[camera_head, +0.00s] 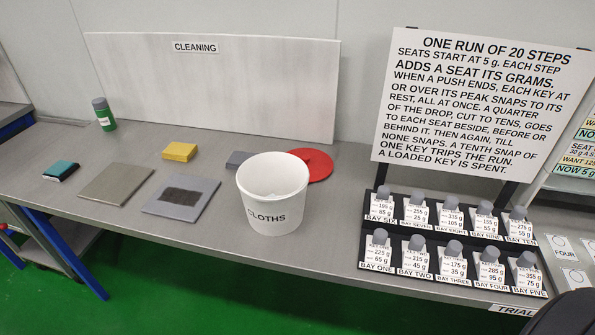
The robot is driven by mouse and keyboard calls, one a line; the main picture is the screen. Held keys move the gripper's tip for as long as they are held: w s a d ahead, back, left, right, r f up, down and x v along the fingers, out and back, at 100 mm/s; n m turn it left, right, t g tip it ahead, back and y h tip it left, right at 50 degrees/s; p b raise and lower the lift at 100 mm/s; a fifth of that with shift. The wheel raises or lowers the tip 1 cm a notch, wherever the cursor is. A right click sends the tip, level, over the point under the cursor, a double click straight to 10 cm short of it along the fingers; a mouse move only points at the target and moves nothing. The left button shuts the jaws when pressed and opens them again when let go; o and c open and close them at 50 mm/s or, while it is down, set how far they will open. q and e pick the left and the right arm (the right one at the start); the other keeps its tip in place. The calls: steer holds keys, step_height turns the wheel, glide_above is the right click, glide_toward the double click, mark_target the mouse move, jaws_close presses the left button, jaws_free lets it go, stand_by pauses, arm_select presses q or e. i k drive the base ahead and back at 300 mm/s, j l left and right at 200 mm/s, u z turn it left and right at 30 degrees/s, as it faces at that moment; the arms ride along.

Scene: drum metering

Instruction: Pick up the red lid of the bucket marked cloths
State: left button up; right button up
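The white bucket marked CLOTHS (262,220) stands upright and open-topped near the front edge of the grey bench. The round red lid (319,165) lies on the bench behind and to the right of the bucket, off its rim. The bucket's rim hides the lid's left part. Neither of my grippers can be made out in the head view.
Left of the bucket are a grey board with a dark patch (196,207), a plain grey pad (115,184), a yellow sponge (180,151) and a green bottle (104,117). A grey block (238,159) sits near the bucket. A rack of keys (395,257) and a large sign (470,110) stand at right.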

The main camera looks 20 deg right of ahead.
mark_target(320, 165)
steer(key=i+j+z, duration=0.1)
steer(key=z, duration=0.3)
steer(key=i+j+z, duration=0.2)
steer(key=z, duration=0.25)
